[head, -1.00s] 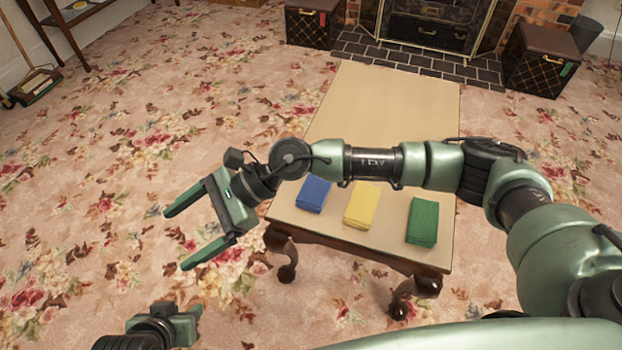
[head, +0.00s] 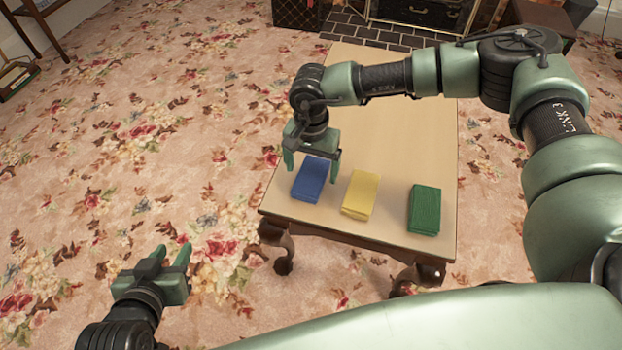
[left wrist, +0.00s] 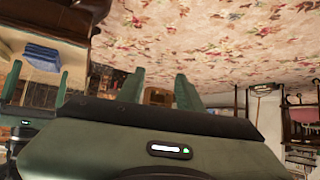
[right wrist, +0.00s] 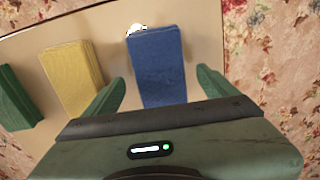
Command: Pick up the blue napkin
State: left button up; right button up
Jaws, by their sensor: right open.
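The blue napkin (head: 310,181) is a folded stack lying flat near the left edge of the small wooden table (head: 345,90). My right gripper (head: 312,172) points down over its far end, open and empty. In the right wrist view the blue napkin (right wrist: 156,62) shows between the two spread fingers (right wrist: 160,82), with a gap on each side; I cannot tell the exact height above it. My left gripper (head: 172,254) is open and empty over the carpet, left of the table. The blue napkin also shows at the left of the left wrist view (left wrist: 42,56).
A yellow napkin (head: 360,194) lies just right of the blue one, and a green napkin (head: 425,209) further right. The table's far half is bare. A dark chest (head: 300,13) and brick hearth (head: 370,28) stand beyond it. Flowered carpet (head: 130,130) lies open at left.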

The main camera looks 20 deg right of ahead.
aim_at(311, 175)
notch_tip(311, 175, down, 3)
jog(key=c, duration=1.5)
pick_arm(q)
jog(key=w+r+t, duration=0.1)
jog(key=w+d+r+t, duration=0.1)
jog(key=r, duration=0.1)
jog(key=shift+w+h, duration=0.3)
jog(key=shift+h, duration=0.1)
pick_arm(e)
jog(key=shift+o, duration=0.2)
jog(key=shift+r, duration=0.15)
